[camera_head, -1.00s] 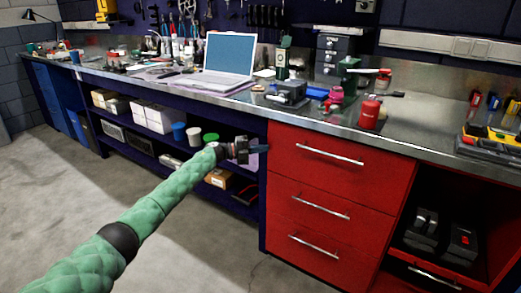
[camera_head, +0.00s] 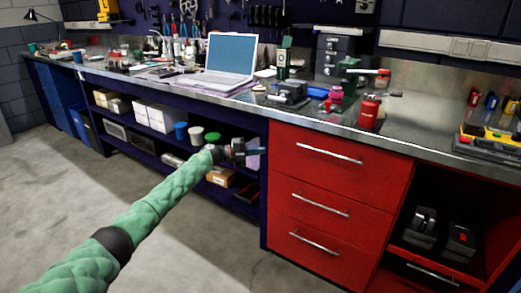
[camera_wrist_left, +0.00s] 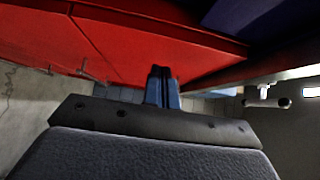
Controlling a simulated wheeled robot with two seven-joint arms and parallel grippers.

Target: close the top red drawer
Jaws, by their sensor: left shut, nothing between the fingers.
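The top red drawer (camera_head: 335,165) is the uppermost of a stack of red fronts under the bench top, with a silver bar handle (camera_head: 330,151). Its front looks about level with the fronts below; I cannot tell whether a small gap is left. My left gripper (camera_head: 262,150) is shut and empty, just left of the drawer's left edge in the head view. In the left wrist view its fingertips (camera_wrist_left: 163,72) are together in front of red panels (camera_wrist_left: 130,45). I cannot tell whether they touch. My right gripper is not in view.
The metal bench top (camera_head: 430,135) above carries a red can (camera_head: 369,113), a laptop (camera_head: 229,62) and tools. An open shelf (camera_head: 130,130) with boxes and cups is left of the drawers. An open red compartment (camera_head: 440,225) is at right. The floor in front is clear.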

